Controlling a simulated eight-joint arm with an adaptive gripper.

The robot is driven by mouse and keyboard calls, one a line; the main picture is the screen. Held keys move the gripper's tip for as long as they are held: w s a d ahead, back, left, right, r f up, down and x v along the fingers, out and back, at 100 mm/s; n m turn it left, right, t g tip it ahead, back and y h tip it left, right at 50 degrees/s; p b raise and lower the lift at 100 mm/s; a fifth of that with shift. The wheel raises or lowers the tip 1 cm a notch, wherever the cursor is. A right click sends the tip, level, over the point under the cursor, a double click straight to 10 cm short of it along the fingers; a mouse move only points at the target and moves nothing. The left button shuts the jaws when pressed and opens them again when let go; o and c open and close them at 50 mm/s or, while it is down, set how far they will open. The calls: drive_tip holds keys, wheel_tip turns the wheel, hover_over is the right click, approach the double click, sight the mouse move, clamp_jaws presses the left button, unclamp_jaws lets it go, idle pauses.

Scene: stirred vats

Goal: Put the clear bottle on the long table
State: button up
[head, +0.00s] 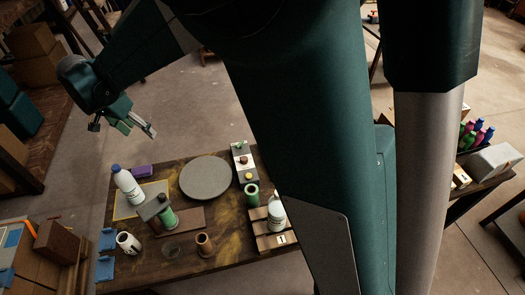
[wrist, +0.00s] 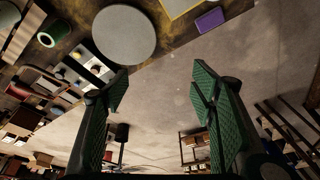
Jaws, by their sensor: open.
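A bottle with a blue cap and pale body (head: 128,185) stands at the left of a dark wooden table (head: 225,225) in the head view. A second pale bottle (head: 277,214) stands on a slatted wooden rack at that table's right. I cannot tell for sure which is the clear bottle. Another table (head: 470,187) shows partly at the far right; I cannot tell which is the long table. My gripper (head: 137,128) is open and empty, above the floor beyond the wooden table's far left edge. Its two green fingers stand wide apart in the wrist view (wrist: 160,90).
The wooden table bears a grey round disc (head: 205,177), a purple block (head: 141,171), green cylinders (head: 252,194), a white mug (head: 128,243) and a brown cup (head: 204,245). Coloured bottles (head: 477,133) and a white box (head: 493,159) stand on the right table. Boxes flank the left.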

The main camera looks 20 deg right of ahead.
drive_tip(key=s+d+r+n+y, duration=0.1)
drive_tip(key=s+d+r, duration=0.3)
drive_tip(key=d, duration=0.5)
drive_tip(key=s+d+r+n+t, duration=0.1)
drive_tip(key=s+d+r, duration=0.2)
drive_tip(key=d, duration=0.6)
drive_tip(key=s+d+r+n+y, duration=0.1)
drive_tip(key=s+d+r, duration=0.3)
drive_tip(key=d, duration=0.6)
drive_tip(key=s+d+f+n+t, duration=0.1)
drive_tip(key=s+d+f+n, duration=0.1)
drive_tip(key=s+d, duration=0.6)
drive_tip(key=s+d+f+n+t, duration=0.1)
drive_tip(key=s+d+f+t, duration=0.1)
drive_tip(key=s+d, duration=0.7)
drive_tip(key=shift+s+d+n, duration=0.15)
drive_tip(key=shift+s+n, duration=0.25)
drive_tip(key=shift+s, duration=0.65)
